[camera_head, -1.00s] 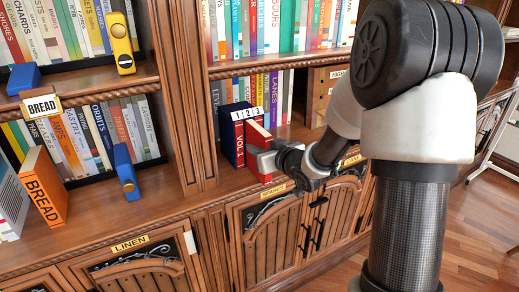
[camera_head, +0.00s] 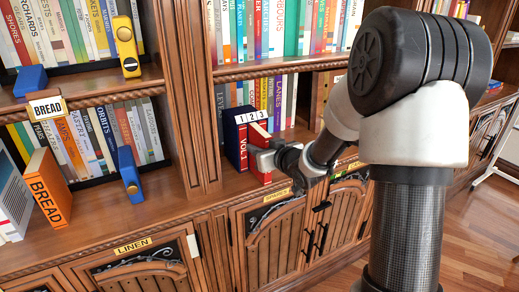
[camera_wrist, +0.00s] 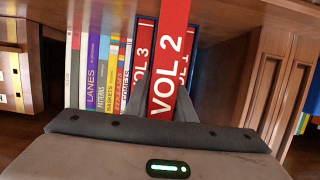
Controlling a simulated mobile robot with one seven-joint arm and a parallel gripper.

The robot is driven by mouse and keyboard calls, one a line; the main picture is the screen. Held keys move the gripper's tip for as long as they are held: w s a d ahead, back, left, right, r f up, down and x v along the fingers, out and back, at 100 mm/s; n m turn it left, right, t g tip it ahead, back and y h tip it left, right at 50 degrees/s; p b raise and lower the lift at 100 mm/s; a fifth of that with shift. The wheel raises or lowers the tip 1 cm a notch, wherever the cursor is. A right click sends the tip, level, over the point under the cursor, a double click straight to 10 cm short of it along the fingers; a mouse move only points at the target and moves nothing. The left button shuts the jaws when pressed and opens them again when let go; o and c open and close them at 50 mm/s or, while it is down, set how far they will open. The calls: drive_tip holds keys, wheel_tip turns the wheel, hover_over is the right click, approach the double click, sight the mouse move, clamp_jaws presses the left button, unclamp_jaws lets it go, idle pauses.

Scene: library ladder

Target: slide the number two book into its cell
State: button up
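A blue slipcase (camera_head: 231,139) with cells marked 1, 2 and 3 on its top label stands on the ledge, its open side toward me. The red VOL 1 book (camera_head: 242,157) is in its cell. The red VOL 2 book (camera_wrist: 171,60) is between the fingers of my gripper (camera_wrist: 164,108), upright, spine toward the wrist camera. It also shows in the head view (camera_head: 258,132), at the slipcase's front and sticking out. The red VOL 3 book (camera_wrist: 140,68) sits behind it to the left in the wrist view. Whether VOL 2's far edge is inside cell 2 is hidden.
Shelved books (camera_wrist: 104,75) stand beside the slipcase. An orange BREAD book (camera_head: 47,187) leans at the left of the ledge. Blue bookend-like blocks (camera_head: 129,172) stand nearby. Cabinet doors (camera_head: 277,250) lie below. The ledge left of the slipcase is mostly clear.

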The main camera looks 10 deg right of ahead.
drive_tip(key=o, duration=0.3)
drive_tip(key=shift+r, duration=0.1)
drive_tip(key=shift+o, duration=0.2)
drive_tip(key=shift+s+d, duration=0.1)
drive_tip(key=p+v, duration=0.1)
drive_tip(key=v, duration=1.6)
drive_tip(key=shift+p, duration=0.4)
drive_tip(key=shift+s, duration=0.15)
